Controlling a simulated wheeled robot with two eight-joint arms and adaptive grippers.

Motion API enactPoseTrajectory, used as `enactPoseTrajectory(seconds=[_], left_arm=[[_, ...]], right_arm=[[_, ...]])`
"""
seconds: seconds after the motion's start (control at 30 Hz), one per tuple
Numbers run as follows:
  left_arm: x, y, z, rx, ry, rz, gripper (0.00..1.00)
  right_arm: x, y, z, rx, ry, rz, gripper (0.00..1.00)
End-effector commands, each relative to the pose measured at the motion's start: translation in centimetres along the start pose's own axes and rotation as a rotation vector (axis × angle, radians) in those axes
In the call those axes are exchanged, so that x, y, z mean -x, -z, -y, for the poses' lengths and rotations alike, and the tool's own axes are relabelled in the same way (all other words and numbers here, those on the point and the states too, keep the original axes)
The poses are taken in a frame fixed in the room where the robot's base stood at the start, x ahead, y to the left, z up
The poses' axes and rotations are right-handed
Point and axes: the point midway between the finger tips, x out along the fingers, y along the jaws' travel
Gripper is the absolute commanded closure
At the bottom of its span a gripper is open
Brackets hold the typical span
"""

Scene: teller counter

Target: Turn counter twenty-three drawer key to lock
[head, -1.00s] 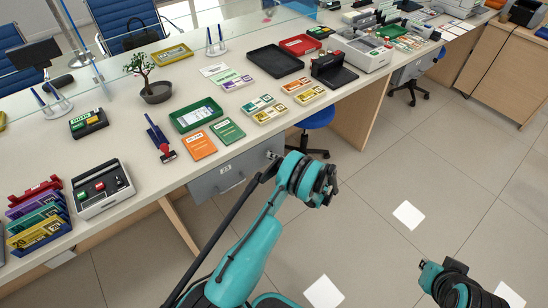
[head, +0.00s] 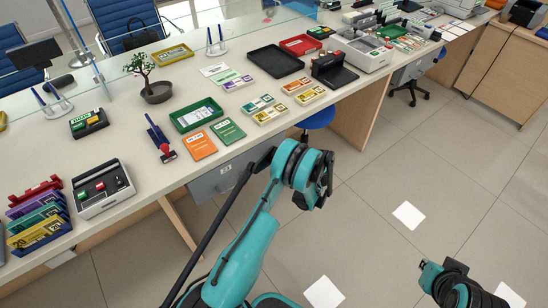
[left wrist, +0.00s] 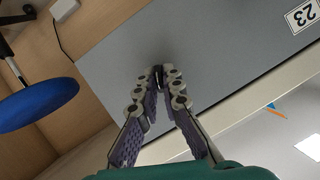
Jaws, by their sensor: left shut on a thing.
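The grey drawer (head: 225,178) hangs under the counter in the head view. Its grey front (left wrist: 115,50) fills the middle of the left wrist view, with a white label "23" (left wrist: 303,15) upside down at the top right. My left gripper (left wrist: 160,74) is shut on the small dark key (left wrist: 158,77) at the drawer front. Little of the key shows between the fingertips, so its turn angle cannot be told. In the head view my teal left arm hides these fingertips and the key. My right arm shows at the bottom right of the head view, without visible fingers.
The counter top (head: 110,225) above the drawer bears an orange booklet (head: 200,145), a green tray (head: 197,115) and a red-based stamp (head: 167,156). A blue stool (head: 320,117) stands under the counter beyond my left arm.

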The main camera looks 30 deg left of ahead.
Motion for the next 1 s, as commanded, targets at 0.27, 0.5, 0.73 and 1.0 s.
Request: enactPoseTrajectory(seconds=[0.27, 0.5, 0.73, 1.0], left_arm=[[-0.04, -0.05, 0.17, 0.201, -0.083, 0.001, 1.00], [-0.04, -0.05, 0.20, 0.316, -0.131, 0.001, 1.00], [-0.02, -0.08, 0.20, 0.366, -0.152, 0.001, 1.00], [-0.02, -0.08, 0.19, 0.378, -0.157, 0.001, 1.00]], right_arm=[[-0.01, 0.00, 0.00, 0.000, 0.000, 0.000, 1.00], [-0.01, 0.00, 0.00, 0.000, 0.000, 0.000, 1.00], [0.00, 0.00, 0.00, 0.000, 0.000, 0.000, 1.00], [-0.01, -0.01, 0.00, 0.000, 0.000, 0.000, 1.00]])
